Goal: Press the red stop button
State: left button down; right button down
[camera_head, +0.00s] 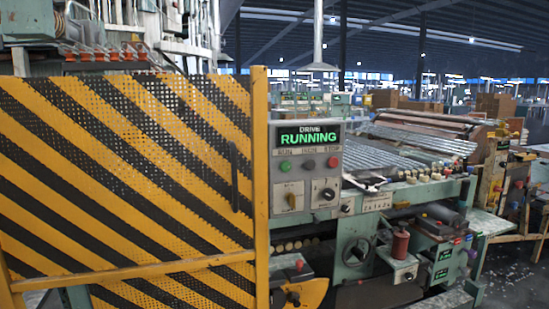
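The red stop button (333,162) is on the grey control panel (307,184), at the panel's right side under the label STOP. It is small and round, and nothing covers it. A green button (285,166) is at the left of the same row under its own label, and a greyish button (308,165) is between them. The display (308,138) above reads DRIVE RUNNING in green. I cannot tell whether any button is pressed in. Neither of my grippers is in view.
A yellow-and-black striped mesh guard (125,170) with a dark handle fills the left, its yellow post beside the panel. Below the panel buttons are a yellowish knob (291,200) and a black knob (328,194).

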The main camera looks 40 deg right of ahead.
aim_at(333, 162)
jog(key=z, duration=0.2)
jog(key=i, duration=1)
jog(key=z, duration=0.95)
jog(key=i, duration=0.35)
jog(key=z, duration=0.25)
